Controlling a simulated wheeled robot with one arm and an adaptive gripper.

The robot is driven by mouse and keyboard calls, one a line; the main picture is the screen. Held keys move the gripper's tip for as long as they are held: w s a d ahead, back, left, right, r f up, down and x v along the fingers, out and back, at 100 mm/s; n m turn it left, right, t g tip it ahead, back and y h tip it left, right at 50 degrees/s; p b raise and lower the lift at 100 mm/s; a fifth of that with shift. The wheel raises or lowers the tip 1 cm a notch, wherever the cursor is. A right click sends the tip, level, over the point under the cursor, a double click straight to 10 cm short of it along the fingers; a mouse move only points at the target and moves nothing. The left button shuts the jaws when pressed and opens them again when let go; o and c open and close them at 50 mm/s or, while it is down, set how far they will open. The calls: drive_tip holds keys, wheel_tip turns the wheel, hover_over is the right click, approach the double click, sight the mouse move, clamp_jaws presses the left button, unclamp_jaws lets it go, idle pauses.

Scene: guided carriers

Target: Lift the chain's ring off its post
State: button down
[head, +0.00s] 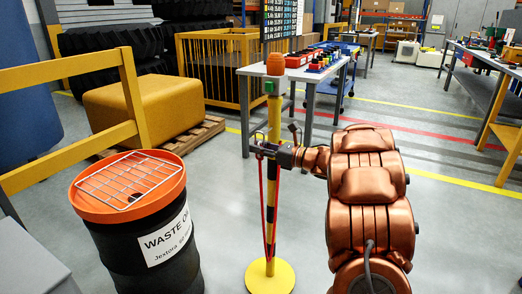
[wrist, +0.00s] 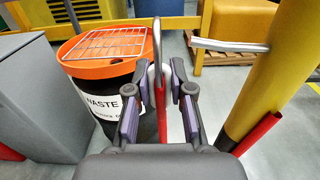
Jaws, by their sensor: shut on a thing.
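The post (head: 273,120) is yellow with black bands and an orange top, upright on a round yellow base (head: 270,278). In the wrist view the post (wrist: 272,85) stands at the right, with a silver peg (wrist: 230,46) sticking out to the left. My gripper (wrist: 160,92) is shut on the grey metal ring (wrist: 157,45), which stands up between the fingers. In the picture the ring is left of the peg's tip, with a gap between them. The red chain (wrist: 162,122) hangs below the ring. In the head view my gripper (head: 264,150) is beside the post and the red chain (head: 264,215) hangs low along it.
A black waste-oil drum (head: 150,250) with an orange top and wire grid stands left of the post. A yellow rail (head: 70,75) and a yellow block on a pallet (head: 150,105) are behind it. A workbench (head: 310,75) stands behind the post. Floor at the right is open.

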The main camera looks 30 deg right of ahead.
drive_tip(key=shift+s+a+b, duration=0.35)
drive_tip(key=shift+a+b, duration=0.2)
drive_tip(key=shift+b, duration=0.15)
drive_tip(key=shift+s+a+b, duration=0.3)
drive_tip(key=shift+a+b, duration=0.25)
drive_tip(key=shift+b, duration=0.1)
drive_tip(key=shift+r, duration=0.1)
drive_tip(key=a+f+n+g+y, duration=0.2)
drive_tip(key=a+f, duration=0.2)
drive_tip(key=a, duration=0.4)
drive_tip(key=s+a+f+n+g+y, duration=0.1)
drive_tip(key=a+f+y, duration=0.1)
drive_tip(key=a+f, duration=0.35)
drive_tip(key=a+f+n+g+y, duration=0.2)
drive_tip(key=a+f, duration=0.1)
drive_tip(key=a, duration=0.6)
wheel_tip(320, 180, up, 23)
drive_tip(key=p, duration=3)
drive_tip(key=shift+s+d+h+p, duration=0.15)
drive_tip(key=shift+d+h+p, duration=0.1)
drive_tip(key=shift+h+p, duration=0.05)
